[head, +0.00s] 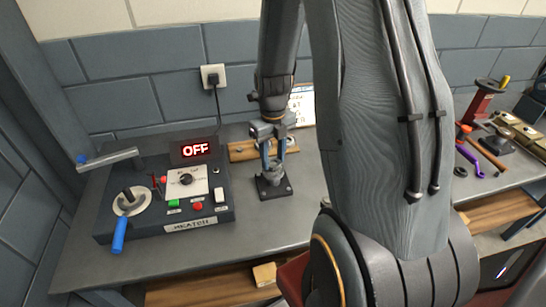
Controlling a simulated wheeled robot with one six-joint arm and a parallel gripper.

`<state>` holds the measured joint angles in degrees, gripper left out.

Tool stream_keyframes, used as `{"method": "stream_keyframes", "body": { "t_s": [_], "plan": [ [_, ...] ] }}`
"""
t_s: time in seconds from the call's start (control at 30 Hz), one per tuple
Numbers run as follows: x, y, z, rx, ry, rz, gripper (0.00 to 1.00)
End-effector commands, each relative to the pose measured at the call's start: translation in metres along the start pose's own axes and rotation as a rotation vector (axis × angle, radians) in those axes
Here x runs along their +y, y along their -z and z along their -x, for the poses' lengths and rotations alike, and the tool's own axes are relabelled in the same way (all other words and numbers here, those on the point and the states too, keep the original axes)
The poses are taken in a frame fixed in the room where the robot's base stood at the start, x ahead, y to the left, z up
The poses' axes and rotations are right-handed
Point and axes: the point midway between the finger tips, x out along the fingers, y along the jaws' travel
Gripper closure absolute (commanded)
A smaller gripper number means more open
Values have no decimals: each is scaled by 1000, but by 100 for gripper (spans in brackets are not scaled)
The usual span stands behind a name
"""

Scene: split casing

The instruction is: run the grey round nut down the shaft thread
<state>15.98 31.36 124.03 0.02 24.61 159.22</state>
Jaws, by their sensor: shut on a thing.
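My gripper (273,152) points down over a small dark stand (273,188) with a square base on the bench. Its jaws are closed at the top of the upright shaft on that stand. The grey round nut is too small and too covered by the jaws to make out clearly; it appears to be between the fingertips, at the shaft. I cannot tell how far down the thread it sits. My arm hides the bench to the right of the stand.
A dark control box (185,205) with a lit OFF display (195,149), a knob and a blue-handled crank (119,236) stands at left. A wooden rail (242,152) lies behind the stand. Tools, including a purple one (469,162), lie at right. The bench (272,226) in front is clear.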

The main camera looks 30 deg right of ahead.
Motion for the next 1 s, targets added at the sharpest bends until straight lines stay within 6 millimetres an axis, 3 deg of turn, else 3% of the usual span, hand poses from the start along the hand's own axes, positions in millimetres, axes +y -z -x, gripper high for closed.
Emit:
{"method": "stream_keyframes", "body": {
  "t_s": [0.1,0.2,0.23,0.33,0.53,0.6,1.0],
  "plan": [
    [-1,-1,0,-2,1,-120,88],
    [-1,-1,1,-2,1,-122,88],
    [-1,-1,1,-2,1,-122,57],
    [-1,0,0,-2,1,-121,41],
    [0,0,0,-1,0,-119,41],
    [0,0,0,0,0,-119,50],
    [0,0,0,0,0,-104,50]
  ]
}}
